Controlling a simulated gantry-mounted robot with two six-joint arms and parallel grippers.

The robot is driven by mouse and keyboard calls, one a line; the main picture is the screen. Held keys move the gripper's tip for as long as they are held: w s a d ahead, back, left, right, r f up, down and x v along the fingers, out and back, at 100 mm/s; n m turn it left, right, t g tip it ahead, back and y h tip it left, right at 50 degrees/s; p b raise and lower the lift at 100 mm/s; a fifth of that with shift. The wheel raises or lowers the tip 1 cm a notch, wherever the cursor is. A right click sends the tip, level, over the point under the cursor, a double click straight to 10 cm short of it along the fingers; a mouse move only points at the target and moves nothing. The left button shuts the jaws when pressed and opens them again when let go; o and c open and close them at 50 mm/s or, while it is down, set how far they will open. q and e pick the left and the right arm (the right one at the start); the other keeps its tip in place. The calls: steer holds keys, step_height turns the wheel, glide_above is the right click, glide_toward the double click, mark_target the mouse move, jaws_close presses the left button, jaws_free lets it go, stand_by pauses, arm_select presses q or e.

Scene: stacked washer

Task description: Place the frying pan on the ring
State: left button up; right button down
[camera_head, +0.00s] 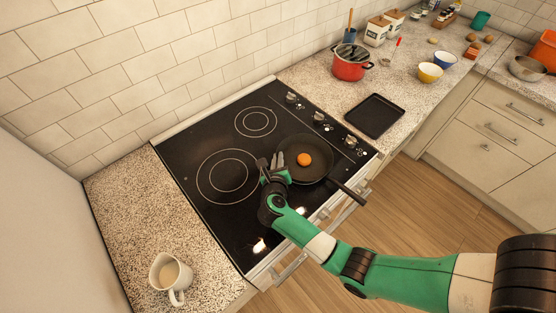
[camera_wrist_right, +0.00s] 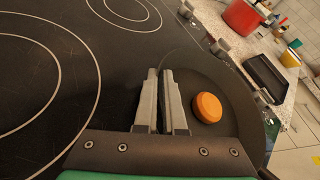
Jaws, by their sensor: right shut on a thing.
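The dark frying pan (camera_head: 318,166) is over the right part of the black cooktop, its handle (camera_head: 348,191) pointing toward the front right edge. A round orange piece (camera_head: 304,159) lies in it, and it also shows in the right wrist view (camera_wrist_right: 207,107). My right gripper (camera_head: 280,162) is shut on the left rim of the pan; its fingers (camera_wrist_right: 165,92) are close together there. Whether the pan touches the glass is hard to tell. A large ring (camera_head: 226,150) is left of the pan, and a smaller ring (camera_head: 256,109) is behind it. My left gripper is not in view.
Knobs (camera_head: 318,116) line the cooktop's right side. Beyond are a black tray (camera_head: 374,116), a red pot (camera_head: 351,63) and bowls (camera_head: 430,72). A white pitcher (camera_head: 170,276) stands on the left counter. The cooktop's left part is clear.

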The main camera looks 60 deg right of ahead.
steer(key=c, duration=1)
jaws_free()
steer(key=shift+r, duration=0.15)
steer(key=shift+a+r, duration=0.15)
steer(key=shift+a, duration=0.1)
steer(key=p+v, duration=0.2)
steer(key=v, duration=0.9)
steer(key=shift+s+a, duration=0.15)
steer(key=shift+s, duration=0.1)
